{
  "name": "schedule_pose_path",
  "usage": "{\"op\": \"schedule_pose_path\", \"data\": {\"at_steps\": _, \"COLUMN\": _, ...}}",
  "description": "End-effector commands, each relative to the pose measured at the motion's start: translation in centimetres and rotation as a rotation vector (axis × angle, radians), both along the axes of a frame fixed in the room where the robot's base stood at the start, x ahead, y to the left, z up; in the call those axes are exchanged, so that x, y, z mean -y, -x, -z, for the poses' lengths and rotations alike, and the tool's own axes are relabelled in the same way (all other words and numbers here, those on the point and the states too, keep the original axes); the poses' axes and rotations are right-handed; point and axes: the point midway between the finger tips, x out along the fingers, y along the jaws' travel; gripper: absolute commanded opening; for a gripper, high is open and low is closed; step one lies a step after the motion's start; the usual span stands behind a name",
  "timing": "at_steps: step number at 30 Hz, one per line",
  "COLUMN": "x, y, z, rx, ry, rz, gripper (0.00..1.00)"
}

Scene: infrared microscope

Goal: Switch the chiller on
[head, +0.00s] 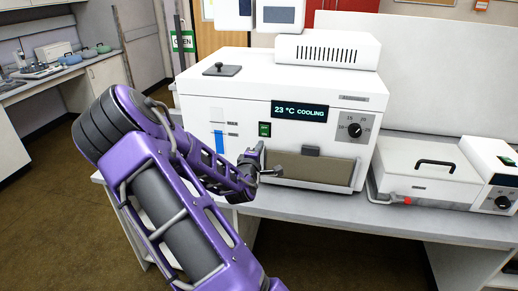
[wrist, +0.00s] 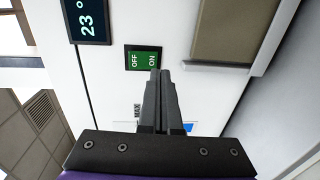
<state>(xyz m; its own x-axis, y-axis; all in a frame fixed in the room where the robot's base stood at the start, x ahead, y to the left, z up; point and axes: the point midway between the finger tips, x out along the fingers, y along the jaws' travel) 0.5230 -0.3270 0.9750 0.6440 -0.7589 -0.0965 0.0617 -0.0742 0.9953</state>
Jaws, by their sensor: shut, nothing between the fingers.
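The chiller (head: 230,92) is a white box on the bench, with a dark display (head: 300,111) reading "23 °C COOLING". Its green rocker switch (head: 265,129) is on the front, left below the display. The wrist view shows the switch (wrist: 143,57) marked OFF and ON, and the display (wrist: 87,20) partly. My gripper (wrist: 160,73) is shut and empty, its fingertips at the ON end of the switch. I cannot tell whether they touch it. In the head view my gripper (head: 260,158) is just below the switch.
A dial (head: 354,130) is right of the display. A brown panel (head: 310,169) with a dark handle (head: 310,150) is low on the front. A white lidded unit (head: 425,180) stands to the right on the bench. The front bench strip (head: 330,203) is clear.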

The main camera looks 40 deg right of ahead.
Motion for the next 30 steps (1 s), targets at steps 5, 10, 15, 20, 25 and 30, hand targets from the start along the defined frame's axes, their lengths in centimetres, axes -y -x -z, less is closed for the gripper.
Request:
{"op": "schedule_pose_path", "data": {"at_steps": 5, "x": -3.8, "y": 3.0, "z": 0.8, "rx": -0.005, "ry": -0.002, "rz": -0.003, "gripper": 0.0}}
{"op": "schedule_pose_path", "data": {"at_steps": 10, "x": -6.1, "y": 5.0, "z": 1.2, "rx": -0.003, "ry": -0.001, "rz": -0.004, "gripper": 0.0}}
{"op": "schedule_pose_path", "data": {"at_steps": 15, "x": -7.2, "y": 6.0, "z": 1.4, "rx": -0.003, "ry": -0.002, "rz": -0.002, "gripper": 0.0}}
{"op": "schedule_pose_path", "data": {"at_steps": 20, "x": -7.5, "y": 6.2, "z": 1.4, "rx": 0.0, "ry": -0.001, "rz": -0.002, "gripper": 0.0}}
{"op": "schedule_pose_path", "data": {"at_steps": 25, "x": -7.4, "y": 6.2, "z": 1.4, "rx": -0.001, "ry": -0.002, "rz": -0.002, "gripper": 0.0}}
{"op": "schedule_pose_path", "data": {"at_steps": 30, "x": -7.4, "y": 6.2, "z": 1.4, "rx": -0.002, "ry": -0.001, "rz": -0.002, "gripper": 0.0}}
